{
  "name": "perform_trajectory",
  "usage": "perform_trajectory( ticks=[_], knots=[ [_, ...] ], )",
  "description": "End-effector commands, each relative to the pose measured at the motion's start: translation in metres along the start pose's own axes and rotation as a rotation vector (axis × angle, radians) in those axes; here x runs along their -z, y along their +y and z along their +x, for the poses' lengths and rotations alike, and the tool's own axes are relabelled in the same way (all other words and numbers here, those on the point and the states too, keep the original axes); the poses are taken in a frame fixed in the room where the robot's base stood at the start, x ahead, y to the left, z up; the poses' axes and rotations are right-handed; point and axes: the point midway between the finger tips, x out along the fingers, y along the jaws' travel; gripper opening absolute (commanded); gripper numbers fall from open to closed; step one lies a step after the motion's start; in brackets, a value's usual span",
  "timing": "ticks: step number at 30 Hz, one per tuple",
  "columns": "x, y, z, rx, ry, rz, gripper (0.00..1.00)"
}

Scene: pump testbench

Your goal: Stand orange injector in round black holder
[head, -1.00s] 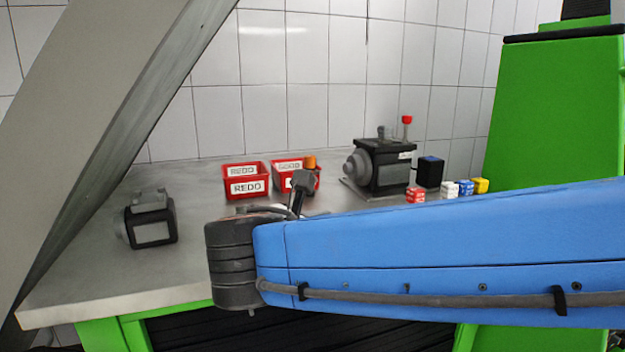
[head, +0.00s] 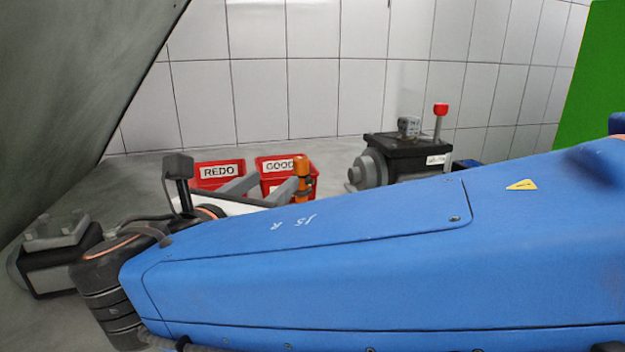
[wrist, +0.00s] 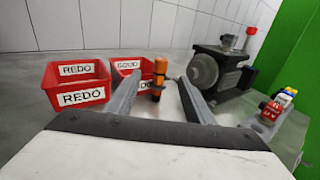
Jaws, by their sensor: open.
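The orange injector (wrist: 159,72) stands upright in front of the GOOD bin in the wrist view, an orange body with a dark band low down. It also shows in the head view (head: 302,169), against the GOOD bin's right side. My gripper (wrist: 160,84) is open, its two grey fingers pointing forward with the injector seen between their tips. The fingers also show in the head view (head: 275,183). Nothing is held, and I cannot tell whether the fingers reach around the injector. I cannot make out the round black holder in either view.
A red REDO bin (wrist: 77,88) stands left of the red GOOD bin (wrist: 126,68). A dark pump (head: 402,160) with a red-knobbed lever stands right. Small coloured blocks (wrist: 275,105) lie near it. Another dark unit (head: 52,265) is at the left. My arm hides much of the bench.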

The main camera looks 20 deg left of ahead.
Motion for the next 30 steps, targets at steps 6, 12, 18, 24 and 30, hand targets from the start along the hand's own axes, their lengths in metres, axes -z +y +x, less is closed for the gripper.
perform_trajectory(
  ticks=[6,12,18,24,30],
  knots=[
    [-0.001,0.002,0.011,-0.002,-0.005,-0.004,0.48],
    [-0.001,0.001,0.042,0.0,-0.004,-0.003,0.48],
    [-0.001,0.001,0.074,0.0,-0.004,-0.002,0.48],
    [-0.001,0.001,0.104,-0.001,-0.004,-0.003,0.48],
    [-0.001,0.001,0.119,-0.002,-0.004,-0.002,0.48]
  ],
)
